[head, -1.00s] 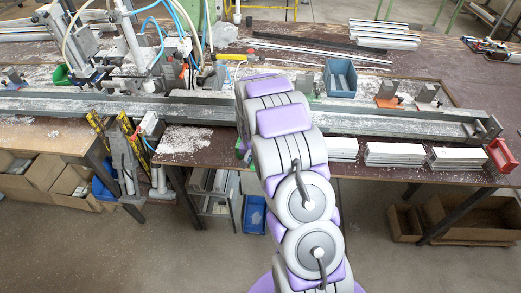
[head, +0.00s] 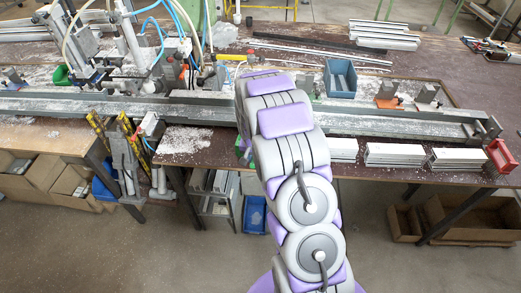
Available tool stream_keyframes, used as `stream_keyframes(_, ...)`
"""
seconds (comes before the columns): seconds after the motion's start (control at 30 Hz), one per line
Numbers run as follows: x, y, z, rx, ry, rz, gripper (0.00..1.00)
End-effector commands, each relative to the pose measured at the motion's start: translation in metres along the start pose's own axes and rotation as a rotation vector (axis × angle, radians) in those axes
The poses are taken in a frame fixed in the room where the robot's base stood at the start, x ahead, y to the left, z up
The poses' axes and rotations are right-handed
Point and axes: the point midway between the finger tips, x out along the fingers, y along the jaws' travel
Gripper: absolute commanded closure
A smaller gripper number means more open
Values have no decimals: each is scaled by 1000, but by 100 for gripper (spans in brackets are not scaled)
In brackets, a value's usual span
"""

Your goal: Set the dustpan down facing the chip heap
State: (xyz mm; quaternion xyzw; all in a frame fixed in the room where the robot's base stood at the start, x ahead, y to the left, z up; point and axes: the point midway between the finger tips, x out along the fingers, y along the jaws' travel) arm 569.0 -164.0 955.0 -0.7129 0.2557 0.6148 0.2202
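A spread of white chips (head: 186,140) lies on the brown bench top near its front edge, left of my arm. I see no whole dustpan. A small green piece (head: 242,150) shows at the left edge of my arm, next to the chips; most of it is hidden and I cannot tell what it is. My arm rises from the bottom of the head view and reaches over the bench front. My gripper is hidden behind the arm, so its state and anything in it do not show.
A long metal rail (head: 365,123) crosses the bench. A clamp machine with hoses (head: 125,55) stands at back left. A blue bin (head: 340,78), a red bin (head: 502,156) and stacked white profiles (head: 394,154) are to the right. More loose chips (head: 225,73) lie behind the rail.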

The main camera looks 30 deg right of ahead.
Motion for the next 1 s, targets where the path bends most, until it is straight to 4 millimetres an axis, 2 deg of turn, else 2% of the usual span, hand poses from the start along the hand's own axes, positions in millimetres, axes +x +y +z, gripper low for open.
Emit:
stream_keyframes(0.1, -19, -1, -5, 1, 7, -3, 100)
stream_keyframes(0.7, -95, 0, -15, -1, 4, -1, 100)
stream_keyframes(0.8, -101, 0, -16, -1, 4, -1, 100)
stream_keyframes(1.0, -101, 0, -16, -1, 3, -1, 100)
